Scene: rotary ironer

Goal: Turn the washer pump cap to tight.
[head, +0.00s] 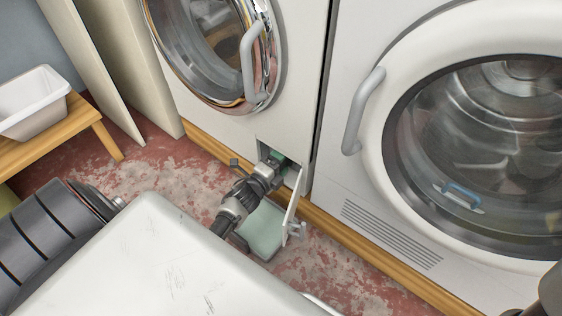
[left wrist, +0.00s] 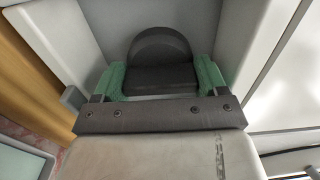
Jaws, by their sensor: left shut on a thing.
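The pump cap (left wrist: 160,48) is a dark grey round piece with a flat grip bar, inside the pale recess of the washer in the left wrist view. My left gripper (left wrist: 163,77) has its two green-padded fingers on either side of the cap's bar, shut on it. In the head view my left gripper (head: 275,160) reaches into the small square opening low on the washer (head: 215,118), and the cap is hidden there. The opening's hatch door (head: 293,200) stands open on the right. The right gripper is not in view.
A pale green shallow tray (head: 262,236) lies on the floor below the opening. A second machine (head: 350,185) with a round glass door stands close on the right. A white tub (head: 40,92) sits on a wooden bench (head: 75,120) at the left. Worn red floor shows between.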

